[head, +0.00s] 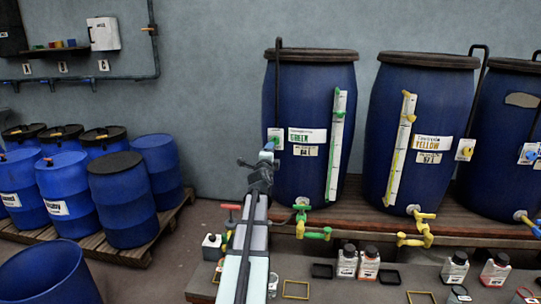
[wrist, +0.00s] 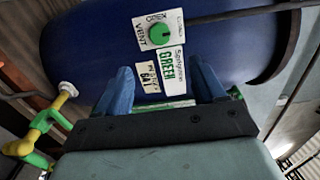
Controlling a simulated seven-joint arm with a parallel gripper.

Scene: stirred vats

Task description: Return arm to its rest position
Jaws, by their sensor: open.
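My arm (head: 250,245) reaches up from the bottom of the head view toward the left side of the blue vat labelled GREEN (head: 310,105). My gripper (head: 266,154) is raised just left of that vat's labels. In the wrist view my gripper (wrist: 163,88) has its two blue fingers apart, with nothing seen between them but the vat's labels behind. A green vent knob (wrist: 160,33) on a white plate lies beyond the fingertips, apart from them. The same knob plate shows in the head view (head: 275,136), close to the gripper.
A blue vat labelled YELLOW (head: 420,115) and another vat (head: 510,120) stand to the right. A green-handled tap (head: 315,233) and a yellow tap (head: 416,236) jut out low. Small bottles (head: 368,263) stand on the front bench. Blue drums (head: 125,200) fill the left. Open air lies left of the arm.

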